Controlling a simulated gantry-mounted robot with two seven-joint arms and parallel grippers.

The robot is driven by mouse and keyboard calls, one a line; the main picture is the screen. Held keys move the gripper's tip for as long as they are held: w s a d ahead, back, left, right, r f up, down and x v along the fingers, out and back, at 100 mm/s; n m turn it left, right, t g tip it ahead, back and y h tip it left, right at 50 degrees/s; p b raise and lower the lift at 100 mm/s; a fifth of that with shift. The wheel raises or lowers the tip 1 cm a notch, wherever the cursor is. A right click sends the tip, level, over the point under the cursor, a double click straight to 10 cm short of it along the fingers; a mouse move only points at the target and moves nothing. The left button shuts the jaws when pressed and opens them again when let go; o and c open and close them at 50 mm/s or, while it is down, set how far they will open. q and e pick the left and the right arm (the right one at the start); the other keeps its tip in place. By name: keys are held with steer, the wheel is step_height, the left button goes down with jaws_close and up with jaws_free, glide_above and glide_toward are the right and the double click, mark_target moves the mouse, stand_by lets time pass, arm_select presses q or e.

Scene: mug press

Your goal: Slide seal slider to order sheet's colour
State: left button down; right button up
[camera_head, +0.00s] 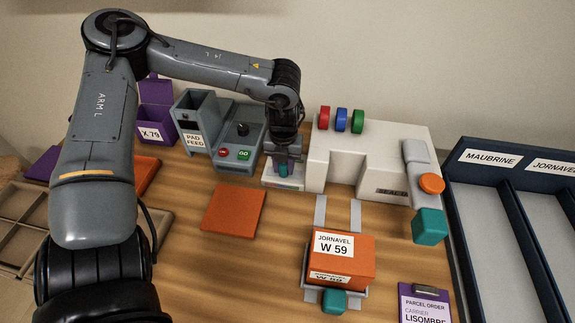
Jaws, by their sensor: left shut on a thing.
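My left gripper (285,160) points down in front of the white press. It is shut on the small teal knob (284,171) of the seal slider. The slider's pale base (270,180) shows beneath the knob; its colour marks are too small and too covered to read. The order sheet (425,306) lies at the bottom right on a purple clipboard. It reads "PARCEL ORDER", "CARRIER" and "LISOMBRE", and its lower part is cut off by the picture edge. My right gripper is not in view.
The white press (385,150) carries red, blue and green discs. An orange box (342,262) labelled "JORNAVEL W 59" sits on the carriage before it. An orange pad (234,210) lies left. A grey pad feed (197,115) stands behind. Dark lanes (500,180) fill the right.

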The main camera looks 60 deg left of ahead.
arm_select(q)
steer(key=shift+w+d, duration=0.15)
steer(key=c, duration=0.9)
jaws_free()
steer(key=shift+r, duration=0.15)
step_height(320, 180, up, 10)
steer(key=shift+r+b, duration=0.15)
steer(key=shift+b, duration=0.2)
steer(key=shift+r, duration=0.15)
